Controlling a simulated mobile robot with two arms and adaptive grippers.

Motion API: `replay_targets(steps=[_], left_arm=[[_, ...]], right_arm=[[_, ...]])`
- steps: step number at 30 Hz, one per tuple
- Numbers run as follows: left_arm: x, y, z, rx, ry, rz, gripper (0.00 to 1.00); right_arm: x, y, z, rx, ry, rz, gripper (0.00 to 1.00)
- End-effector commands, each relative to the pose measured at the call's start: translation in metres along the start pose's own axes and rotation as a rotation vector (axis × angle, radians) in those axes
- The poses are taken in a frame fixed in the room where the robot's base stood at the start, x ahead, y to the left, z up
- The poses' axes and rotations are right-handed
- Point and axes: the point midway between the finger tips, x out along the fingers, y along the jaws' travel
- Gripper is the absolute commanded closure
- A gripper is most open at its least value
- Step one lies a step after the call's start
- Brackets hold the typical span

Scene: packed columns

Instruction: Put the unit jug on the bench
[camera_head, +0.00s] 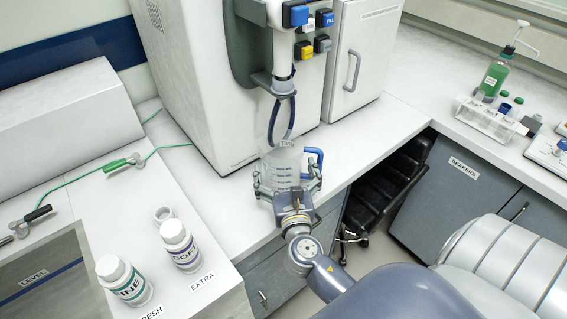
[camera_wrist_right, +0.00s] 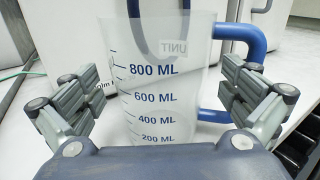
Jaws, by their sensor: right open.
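The unit jug (camera_head: 283,165) is a clear measuring jug with a blue handle and blue volume marks. It stands upright on the white bench (camera_head: 217,184), below the dispensing arm of the white machine. In the right wrist view the jug (camera_wrist_right: 165,85) fills the middle, with its handle to the right and a "UNIT" label near the rim. My right gripper (camera_head: 287,190) is open, with one finger on each side of the jug. In the wrist view a gap shows between the left finger and the jug; the right finger is near the handle. My left gripper is not in view.
The white machine (camera_head: 352,85) stands right behind the jug, and a tube (camera_head: 270,122) hangs at it. Two white bottles (camera_head: 180,245) (camera_head: 124,281) stand at the lower left. Green leads (camera_head: 120,164) lie on the left bench. A rack of vials (camera_head: 488,118) stands at the right.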

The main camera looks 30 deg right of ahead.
Motion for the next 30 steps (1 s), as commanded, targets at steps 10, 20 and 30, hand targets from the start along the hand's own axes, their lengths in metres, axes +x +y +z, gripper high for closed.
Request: replay_targets(steps=[10, 20, 30], left_arm=[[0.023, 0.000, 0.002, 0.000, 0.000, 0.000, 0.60], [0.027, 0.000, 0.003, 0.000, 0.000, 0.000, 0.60], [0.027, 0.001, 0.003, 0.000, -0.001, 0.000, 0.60]], right_arm=[[-0.073, 0.000, -0.003, 0.001, 0.002, -0.001, 0.00], [-0.096, 0.000, 0.000, 0.001, -0.001, -0.001, 0.00], [-0.095, 0.000, 0.000, 0.001, -0.001, -0.001, 0.00]])
